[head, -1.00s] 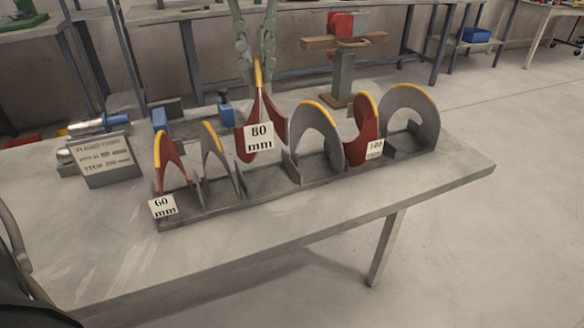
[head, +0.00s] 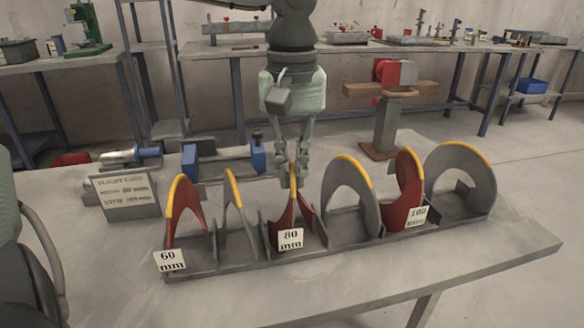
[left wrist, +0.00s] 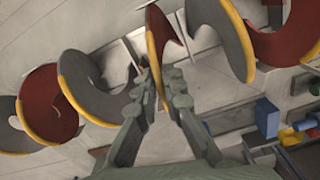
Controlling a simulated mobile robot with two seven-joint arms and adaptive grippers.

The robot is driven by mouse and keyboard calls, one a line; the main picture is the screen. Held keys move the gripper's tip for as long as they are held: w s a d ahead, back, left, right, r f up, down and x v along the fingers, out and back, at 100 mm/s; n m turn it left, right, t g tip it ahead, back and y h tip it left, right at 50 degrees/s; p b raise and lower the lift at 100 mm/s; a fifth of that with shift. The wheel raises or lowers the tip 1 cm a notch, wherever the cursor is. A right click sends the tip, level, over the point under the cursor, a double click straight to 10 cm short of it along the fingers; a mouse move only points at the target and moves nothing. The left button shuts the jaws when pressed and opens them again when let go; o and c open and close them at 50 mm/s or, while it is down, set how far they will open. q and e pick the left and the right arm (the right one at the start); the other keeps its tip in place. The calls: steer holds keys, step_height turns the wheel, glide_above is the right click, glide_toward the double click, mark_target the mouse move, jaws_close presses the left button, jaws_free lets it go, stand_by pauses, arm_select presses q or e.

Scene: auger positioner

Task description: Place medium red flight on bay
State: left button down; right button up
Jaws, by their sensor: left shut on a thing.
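The medium red flight (head: 281,214), with a yellow rim and an "80 mm" label (head: 290,239), stands upright in the middle of the grey rack (head: 235,257), between its dividers. Its base appears level with the neighbouring flights, though exact contact is hidden. My left gripper (head: 293,172) reaches down from above and is shut on the flight's yellow top rim. In the left wrist view the fingertips (left wrist: 165,78) sit at the yellow edge of the red flight (left wrist: 166,25). My right gripper is not in view.
Beside it stand a small red flight (head: 184,212) marked "60 mm", a large red flight (head: 402,195) marked "100 mm", and grey flights (head: 348,200). A sign (head: 125,196) and a blue-ended device (head: 222,160) are behind. The table front is clear.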

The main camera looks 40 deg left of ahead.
arm_select(q)
steer(key=c, duration=1.6)
jaws_free()
steer(key=shift+c, duration=0.2)
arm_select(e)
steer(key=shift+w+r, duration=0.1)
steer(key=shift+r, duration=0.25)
arm_select(q)
steer(key=shift+r, duration=0.75)
step_height(320, 180, up, 11)
steer(key=shift+f, duration=0.15)
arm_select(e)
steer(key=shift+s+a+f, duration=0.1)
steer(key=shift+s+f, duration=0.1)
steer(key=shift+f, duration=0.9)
